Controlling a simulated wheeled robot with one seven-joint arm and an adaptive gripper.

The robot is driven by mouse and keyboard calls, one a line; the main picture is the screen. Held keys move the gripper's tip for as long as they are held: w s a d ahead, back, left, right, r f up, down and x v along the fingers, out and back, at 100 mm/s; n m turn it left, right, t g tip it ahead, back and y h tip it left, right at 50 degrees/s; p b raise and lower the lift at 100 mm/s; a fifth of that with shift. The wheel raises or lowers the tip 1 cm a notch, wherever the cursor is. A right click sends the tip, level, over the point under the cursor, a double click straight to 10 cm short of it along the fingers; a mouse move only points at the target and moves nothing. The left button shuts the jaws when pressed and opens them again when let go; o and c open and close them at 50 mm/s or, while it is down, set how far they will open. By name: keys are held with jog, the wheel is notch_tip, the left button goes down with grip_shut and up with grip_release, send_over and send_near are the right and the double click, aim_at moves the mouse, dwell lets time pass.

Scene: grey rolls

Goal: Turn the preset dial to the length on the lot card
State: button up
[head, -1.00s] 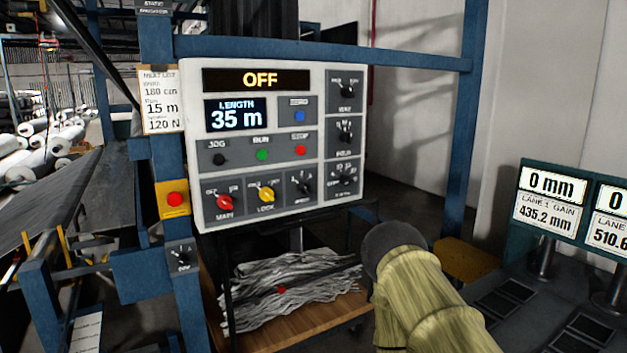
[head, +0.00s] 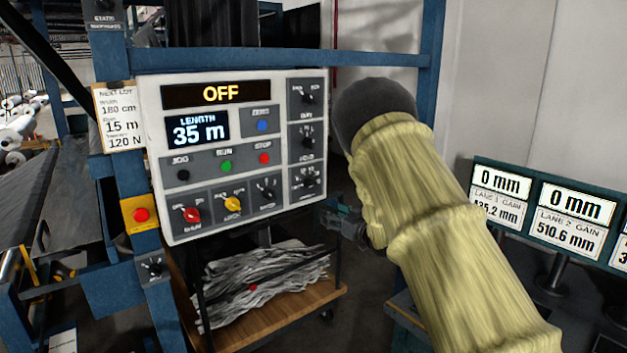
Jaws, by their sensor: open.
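The white control panel (head: 240,90) shows LENGTH 35 m on its blue display (head: 202,130). The top display (head: 222,94) reads OFF. The right column holds three black dials: upper (head: 308,97), middle (head: 307,141) and lower (head: 307,179). Their labels are too small to read, so I cannot tell which is the preset dial. The lot card (head: 118,118), left of the panel, reads width 180 cm, 15 m and 120 N. My gripper (head: 335,216) is open, just right of the panel's lower right corner, partly hidden behind my sleeved arm.
The panel's bottom row has a red knob (head: 191,214), a yellow knob (head: 232,203) and a black dial (head: 266,190). A red stop button (head: 141,214) sits left of the panel. A wooden cart (head: 290,313) with shredded material stands below. Gauge displays (head: 569,206) stand at right.

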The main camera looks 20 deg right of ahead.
jog(key=n+y, duration=0.1)
send_near(314, 185)
jog(key=s, duration=0.1)
jog(key=shift+t, duration=0.3)
jog(key=p+x, duration=0.2)
jog(key=x, duration=0.3)
jog(key=p+x, duration=0.2)
jog(key=x, duration=0.4)
jog(key=shift+f, duration=0.25)
jog(key=c, duration=1)
